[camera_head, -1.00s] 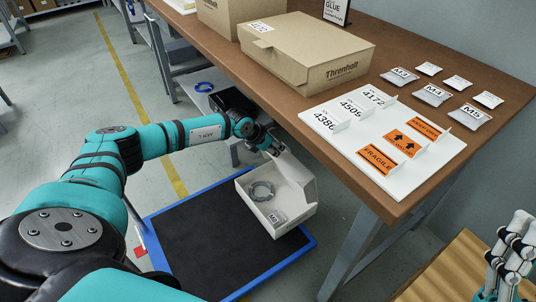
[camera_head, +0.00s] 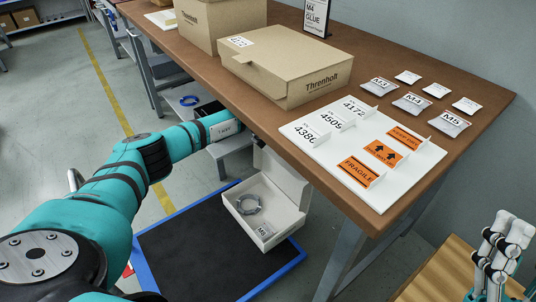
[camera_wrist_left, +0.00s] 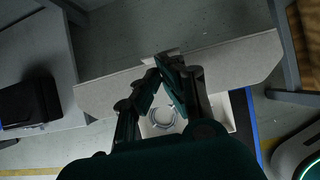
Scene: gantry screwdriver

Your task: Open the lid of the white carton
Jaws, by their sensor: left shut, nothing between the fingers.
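The white carton (camera_head: 284,229) stands on the black mat beside the table. Its lid (camera_head: 280,178) is raised, tilted up at the back, and the inside shows. A grey coiled ring (camera_head: 248,204) and a small labelled packet (camera_head: 265,231) lie in it. In the left wrist view the lid (camera_wrist_left: 235,62) is a wide pale panel across the picture, with the coil (camera_wrist_left: 161,117) beyond the fingers. My left gripper (camera_wrist_left: 170,66) is shut and empty, its tips at the lid panel; contact is unclear. The table hides it in the head view. My right gripper (camera_head: 503,245) is at the lower right.
The brown table (camera_head: 440,160) overhangs close to the carton's lid. It holds a closed Threnholt box (camera_head: 285,70), a white label board (camera_head: 330,150) and several packets. The black mat (camera_head: 195,255) has free room left of the carton.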

